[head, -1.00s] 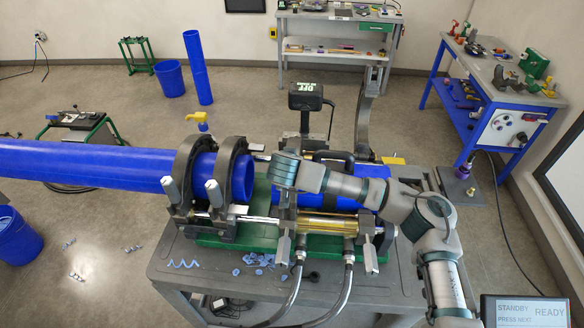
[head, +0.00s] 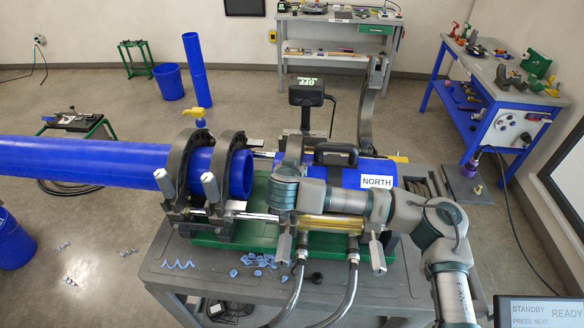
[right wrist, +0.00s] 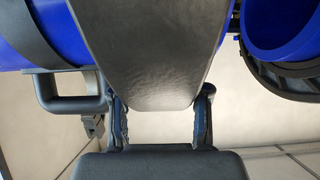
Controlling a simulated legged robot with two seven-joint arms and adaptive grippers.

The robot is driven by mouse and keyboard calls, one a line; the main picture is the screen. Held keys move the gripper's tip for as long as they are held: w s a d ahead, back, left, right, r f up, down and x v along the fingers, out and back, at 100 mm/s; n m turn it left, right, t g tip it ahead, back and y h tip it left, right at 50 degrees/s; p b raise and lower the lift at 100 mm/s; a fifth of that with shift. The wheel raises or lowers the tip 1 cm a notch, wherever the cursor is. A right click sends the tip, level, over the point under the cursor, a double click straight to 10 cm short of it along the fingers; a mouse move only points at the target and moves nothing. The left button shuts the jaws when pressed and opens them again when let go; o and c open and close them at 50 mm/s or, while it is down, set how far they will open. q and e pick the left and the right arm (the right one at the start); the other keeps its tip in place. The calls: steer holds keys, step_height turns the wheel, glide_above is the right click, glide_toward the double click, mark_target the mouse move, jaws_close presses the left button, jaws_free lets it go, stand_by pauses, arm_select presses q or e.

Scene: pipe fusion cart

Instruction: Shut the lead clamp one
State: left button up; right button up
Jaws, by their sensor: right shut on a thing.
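My right arm reaches in from the right in the head view, with its right gripper (head: 285,178) at the inner clamp right of the gap. In the right wrist view the gripper (right wrist: 160,112) has its fingers on both sides of a broad dark grey clamp arm (right wrist: 158,50) and is shut on it. This arm lies over the blue pipe (right wrist: 60,25). In the head view the clamp (head: 293,150) is mostly hidden by my wrist. I cannot tell whether it is fully seated. The right pipe (head: 322,178) bears a NORTH label. My left gripper is not in view.
Two clamps (head: 230,140) stand around the left pipe (head: 85,158). Another tall clamp half (head: 370,110) stands raised at the right. A black handle (head: 336,153) sits beside my wrist. Hoses (head: 347,280) and blue shavings (head: 255,260) lie at the cart's front.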

steer(key=shift+s+f, duration=0.1)
steer(key=shift+f, duration=0.2)
steer(key=o, duration=0.9)
steer(key=shift+r, duration=0.1)
steer(key=shift+s+a+r, duration=0.1)
steer(key=shift+s+r, duration=0.05)
steer(key=shift+r, duration=0.05)
steer(key=v, duration=1.1)
steer(key=shift+s+a, duration=0.1)
steer(key=shift+s, duration=0.05)
